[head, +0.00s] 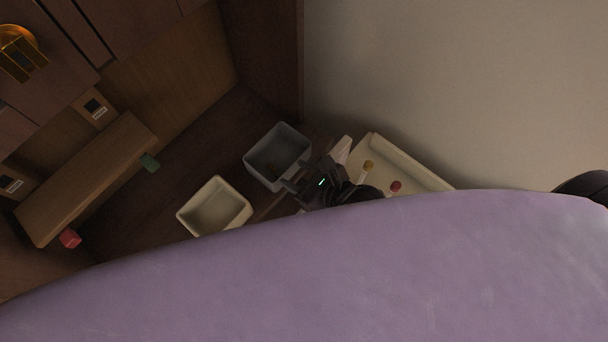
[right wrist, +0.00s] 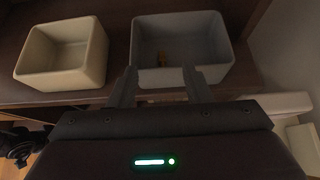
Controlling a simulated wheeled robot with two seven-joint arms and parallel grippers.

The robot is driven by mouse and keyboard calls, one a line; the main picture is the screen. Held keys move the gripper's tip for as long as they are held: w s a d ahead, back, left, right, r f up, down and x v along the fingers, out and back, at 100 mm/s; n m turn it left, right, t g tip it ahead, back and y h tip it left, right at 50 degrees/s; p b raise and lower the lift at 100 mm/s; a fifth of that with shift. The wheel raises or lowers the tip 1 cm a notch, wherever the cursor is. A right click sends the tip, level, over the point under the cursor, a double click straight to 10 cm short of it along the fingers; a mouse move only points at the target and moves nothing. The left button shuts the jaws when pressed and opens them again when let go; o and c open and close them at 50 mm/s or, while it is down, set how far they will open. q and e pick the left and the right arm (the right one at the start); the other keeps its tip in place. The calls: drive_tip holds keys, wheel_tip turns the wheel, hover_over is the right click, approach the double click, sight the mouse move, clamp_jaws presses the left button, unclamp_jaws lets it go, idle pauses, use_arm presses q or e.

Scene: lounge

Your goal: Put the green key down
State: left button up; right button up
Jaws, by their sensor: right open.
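My right gripper (head: 304,182) is at the near edge of the grey bin (head: 251,173). In the right wrist view the gripper (right wrist: 159,84) is open, with nothing between its fingers, and points at the grey bin (right wrist: 222,50). I cannot make out a green key for sure. My left gripper is not seen.
A cream bin (head: 184,217) stands left of the grey one, and also shows in the right wrist view (right wrist: 98,50). A cream tray (head: 410,160) with yellow-topped (head: 368,166) and red-topped (head: 395,187) pieces is at right. A large purple surface (head: 330,270) blocks the lower view.

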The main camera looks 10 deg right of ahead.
drive_tip(key=shift+v, duration=1.05)
